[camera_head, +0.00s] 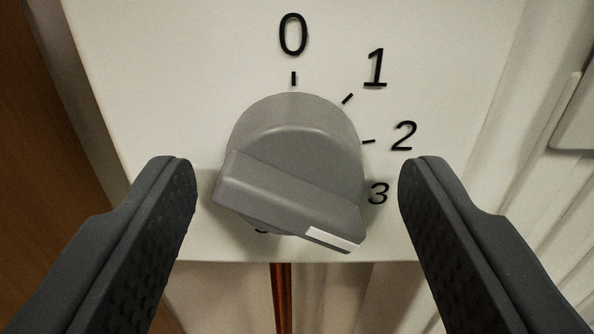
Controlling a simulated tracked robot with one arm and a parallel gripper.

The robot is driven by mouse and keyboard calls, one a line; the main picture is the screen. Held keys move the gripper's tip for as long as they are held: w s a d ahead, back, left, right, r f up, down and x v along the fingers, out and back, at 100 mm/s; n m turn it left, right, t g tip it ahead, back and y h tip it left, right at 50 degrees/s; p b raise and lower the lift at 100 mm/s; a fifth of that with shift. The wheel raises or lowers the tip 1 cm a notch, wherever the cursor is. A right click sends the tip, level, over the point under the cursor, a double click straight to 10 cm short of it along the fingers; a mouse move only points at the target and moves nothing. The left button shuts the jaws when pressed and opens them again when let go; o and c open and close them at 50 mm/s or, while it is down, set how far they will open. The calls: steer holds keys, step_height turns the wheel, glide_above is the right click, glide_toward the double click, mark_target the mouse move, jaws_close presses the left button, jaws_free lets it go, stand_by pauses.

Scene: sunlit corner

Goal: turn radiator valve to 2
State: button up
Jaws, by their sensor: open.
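The radiator valve is a grey round knob (290,165) with a raised grip bar, on a white plate (170,60). The bar slants from left down to lower right. Its white pointer mark (332,238) is at the lower right end, below the 3. The scale shows 0 at the top, then 1, 2 (403,136) and 3 (378,193) clockwise. A further number at the bottom is mostly hidden by the knob. My gripper (298,175) is open, one finger on each side of the knob, with visible gaps in the picture. Whether the fingers reach its depth I cannot tell.
A copper-coloured pipe (282,297) runs down below the plate. White ribbed panelling (500,190) is at the right, with a pale box-like part (577,115) at the right edge. A brown wooden surface (40,160) stands at the left.

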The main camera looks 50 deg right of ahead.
steer(key=shift+c, duration=0.2)
steer(key=c, duration=0.9)
steer(key=shift+c, duration=0.2)
steer(key=shift+n+p, duration=0.3)
steer(key=shift+n, duration=0.3)
steer(key=shift+n+p, duration=0.45)
steer(key=shift+n, duration=0.55)
steer(key=shift+s+n+p, duration=0.1)
steer(key=shift+n+p, duration=0.7)
steer(key=shift+n, duration=1.4)
steer(key=o, duration=1)
